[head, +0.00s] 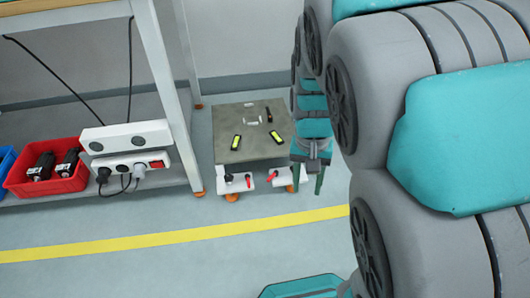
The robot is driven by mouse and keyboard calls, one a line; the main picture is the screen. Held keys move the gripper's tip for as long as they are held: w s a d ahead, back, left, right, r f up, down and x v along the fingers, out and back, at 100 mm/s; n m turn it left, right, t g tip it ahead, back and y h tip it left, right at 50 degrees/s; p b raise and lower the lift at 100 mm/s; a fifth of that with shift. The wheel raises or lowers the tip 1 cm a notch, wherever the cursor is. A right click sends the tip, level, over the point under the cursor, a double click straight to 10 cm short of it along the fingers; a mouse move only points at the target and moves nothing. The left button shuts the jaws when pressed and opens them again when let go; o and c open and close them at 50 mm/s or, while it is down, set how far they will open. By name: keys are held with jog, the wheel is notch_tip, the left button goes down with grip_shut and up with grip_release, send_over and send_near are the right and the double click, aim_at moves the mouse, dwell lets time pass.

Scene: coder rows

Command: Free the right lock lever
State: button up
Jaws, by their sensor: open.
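A low platform (252,151) with a grey-brown top stands on the floor on orange feet. Two white blocks are at its front edge. The right block (285,178) bears a small red lever (273,176), the right lock lever, which slants down to the left. Whether a finger touches the block cannot be told.
Two yellow-and-black items (236,142), a dark bottle-like item and a pale handle lie on the platform. A workbench leg (172,90) stands close on the left. A red bin (45,180) and a white power strip (130,160) sit on its lower shelf. Floor in front is clear, with a yellow line (180,235).

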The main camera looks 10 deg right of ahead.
jog(key=w+d+f+m, duration=0.1)
jog(key=w+f+m, duration=0.15)
jog(key=w, duration=0.65)
jog(key=m+t+p, duration=0.1)
jog(key=m+p, duration=0.1)
jog(key=m, duration=0.1)
send_over(270, 178)
notch_tip(270, 178, down, 18)
jog(key=shift+w+f, duration=0.15)
jog(key=shift+f, duration=0.4)
notch_tip(270, 178, down, 8)
jog(key=shift+r+b, duration=0.25)
jog(key=shift+b, duration=0.05)
jog(key=shift+c, duration=0.2)
grip_shut()
